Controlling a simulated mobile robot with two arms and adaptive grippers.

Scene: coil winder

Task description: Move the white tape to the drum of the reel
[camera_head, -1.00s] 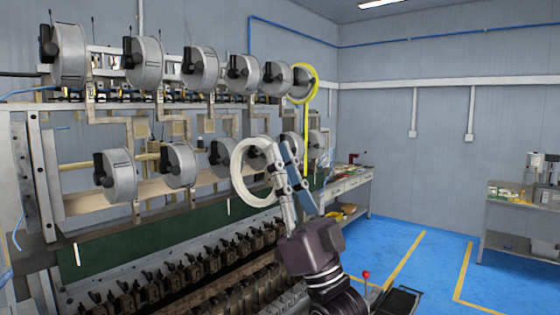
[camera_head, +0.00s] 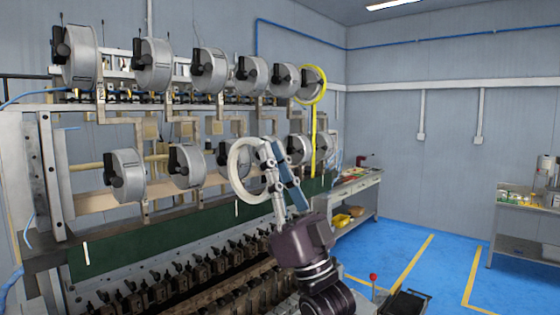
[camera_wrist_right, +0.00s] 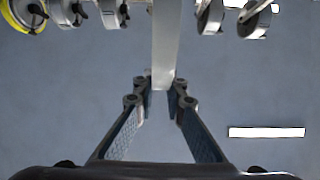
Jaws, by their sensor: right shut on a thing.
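The white tape (camera_head: 236,166) is a ring held upright in front of the lower row of reels in the head view. My right gripper (camera_head: 268,152) is shut on its right side. In the right wrist view the tape (camera_wrist_right: 165,45) shows as a pale band, its lower end between the fingertips (camera_wrist_right: 160,88). Several grey reels with drums hang in two rows on the winder; a lower reel (camera_head: 182,165) is left of the tape, and an upper reel (camera_head: 209,72) is above it. The tape and gripper partly hide the lower reels behind them. My left gripper is not in view.
A yellow tape (camera_head: 314,98) hangs around the rightmost upper reel and trails down. The winder's green panel (camera_head: 150,240) and rows of dark fittings lie below. A workbench (camera_head: 352,185) stands at the back right. The blue floor (camera_head: 400,250) is open on the right.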

